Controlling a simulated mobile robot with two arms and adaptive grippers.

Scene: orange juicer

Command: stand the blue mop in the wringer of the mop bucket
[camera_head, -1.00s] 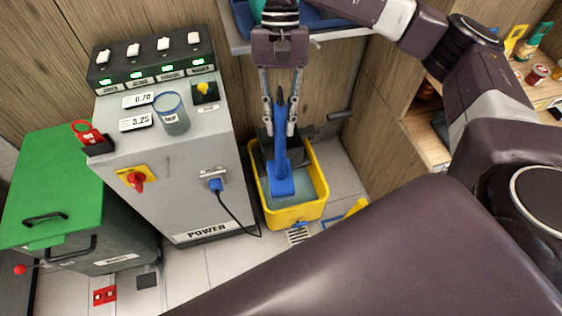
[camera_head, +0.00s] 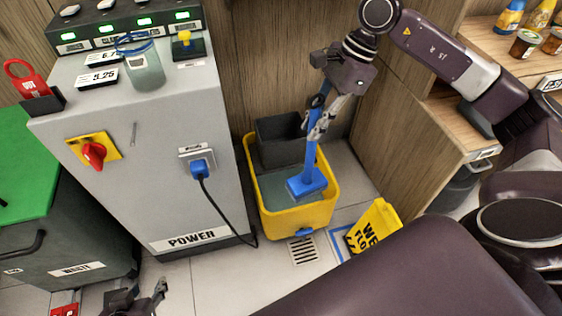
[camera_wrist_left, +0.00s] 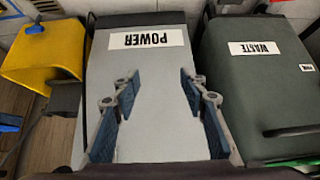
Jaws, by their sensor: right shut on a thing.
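The blue mop (camera_head: 306,183) hangs over the front right part of the yellow mop bucket (camera_head: 294,222), its handle slightly tilted with the top to the right. I cannot tell whether its head touches the bucket's rim. My right gripper (camera_head: 316,128) is shut on the mop's handle. The dark grey wringer (camera_head: 281,142) is at the back of the bucket, left of and behind the mop, and looks empty. My left gripper (camera_head: 150,298) is partly visible at the bottom edge; the left wrist view (camera_wrist_left: 158,88) shows its fingers wide apart with nothing between them.
A grey machine (camera_head: 135,190) marked POWER stands left of the bucket, its black cable hanging beside it. A yellow wet-floor sign (camera_head: 374,230) is at the front right. A green-lidded waste bin (camera_head: 75,245) stands further left. Wooden shelves with jars (camera_head: 526,43) are at the right.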

